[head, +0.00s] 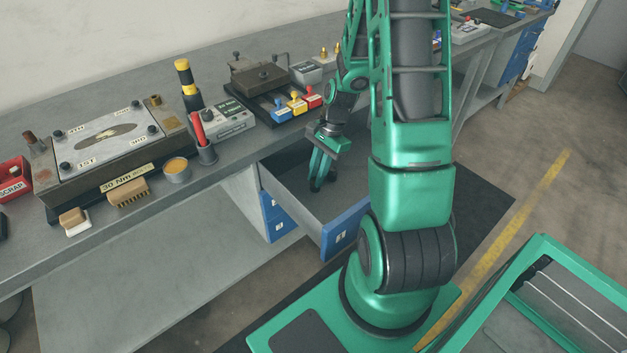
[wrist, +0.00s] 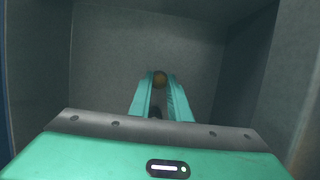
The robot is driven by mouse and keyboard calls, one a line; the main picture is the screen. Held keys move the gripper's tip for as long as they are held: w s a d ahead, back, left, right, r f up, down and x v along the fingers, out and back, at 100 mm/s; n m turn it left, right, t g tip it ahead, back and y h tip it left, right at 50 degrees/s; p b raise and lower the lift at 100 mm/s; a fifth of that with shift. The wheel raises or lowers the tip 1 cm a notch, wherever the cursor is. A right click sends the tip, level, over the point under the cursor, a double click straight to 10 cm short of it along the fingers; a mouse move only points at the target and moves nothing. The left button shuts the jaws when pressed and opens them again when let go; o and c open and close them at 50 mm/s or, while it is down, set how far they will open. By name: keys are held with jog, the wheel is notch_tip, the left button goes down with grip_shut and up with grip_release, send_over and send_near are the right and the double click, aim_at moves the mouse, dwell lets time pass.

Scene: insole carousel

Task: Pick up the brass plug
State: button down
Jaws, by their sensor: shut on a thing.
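In the head view my gripper (head: 317,185) points down inside the open drawer (head: 345,232). The plug cannot be made out in the head view. Whether the plug touches the drawer floor I cannot tell.
The grey drawer walls (wrist: 45,60) stand close around my gripper. The workbench (head: 225,180) above carries a steel fixture (head: 110,140), a brush (head: 128,192), a tin (head: 177,170), a red-handled tool in a cup (head: 206,153) and a device (head: 228,122). A green frame (head: 545,300) stands at lower right.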

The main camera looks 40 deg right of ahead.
jog(key=shift+r, duration=0.15)
notch_tip(320, 180, up, 10)
dwell(0.4)
